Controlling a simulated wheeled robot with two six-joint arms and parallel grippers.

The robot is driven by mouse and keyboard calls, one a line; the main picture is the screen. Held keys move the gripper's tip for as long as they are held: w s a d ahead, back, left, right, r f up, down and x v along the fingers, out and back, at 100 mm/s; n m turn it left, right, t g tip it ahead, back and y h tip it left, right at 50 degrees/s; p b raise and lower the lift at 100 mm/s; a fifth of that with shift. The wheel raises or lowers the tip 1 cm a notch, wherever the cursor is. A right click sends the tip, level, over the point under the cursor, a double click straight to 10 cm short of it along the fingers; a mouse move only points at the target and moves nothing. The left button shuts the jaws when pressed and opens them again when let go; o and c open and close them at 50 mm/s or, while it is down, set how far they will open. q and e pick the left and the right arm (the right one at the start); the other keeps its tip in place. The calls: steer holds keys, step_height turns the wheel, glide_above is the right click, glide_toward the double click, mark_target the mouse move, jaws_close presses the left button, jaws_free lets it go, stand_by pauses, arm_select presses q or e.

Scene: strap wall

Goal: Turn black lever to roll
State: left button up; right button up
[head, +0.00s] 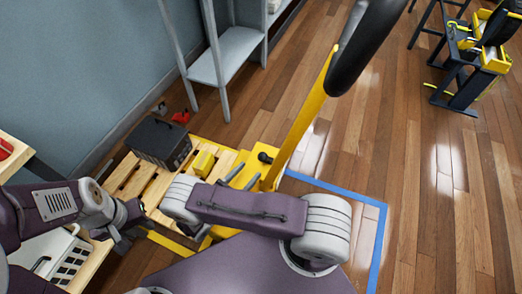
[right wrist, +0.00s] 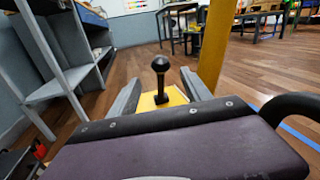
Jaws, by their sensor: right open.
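The black lever (right wrist: 160,81) has a round knob and stands upright on a yellow base (right wrist: 172,100). In the head view its knob (head: 265,157) shows beside the yellow post. My right gripper (right wrist: 162,92) is open, with one grey finger on each side of the lever in the right wrist view. In the head view the right fingertips (head: 244,175) are just short of the knob, and I see no contact. My left gripper (head: 122,238) is at lower left, away from the lever; its jaw opening is unclear.
A yellow post (head: 305,120) with a black handle (head: 362,45) rises close beside the lever. A wooden pallet (head: 128,178) carries a black crate (head: 160,142) and a yellow box (head: 203,163). Grey shelving (head: 232,50) stands behind. Blue floor tape (head: 377,235) runs right; the wooden floor there is clear.

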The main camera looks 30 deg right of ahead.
mark_target(262, 157)
steer(key=b+x, duration=0.1)
steer(key=x, duration=0.7)
steer(key=shift+d+r+b, duration=0.15)
steer(key=shift+d+b, duration=0.25)
jaws_close()
stand_by(1.0)
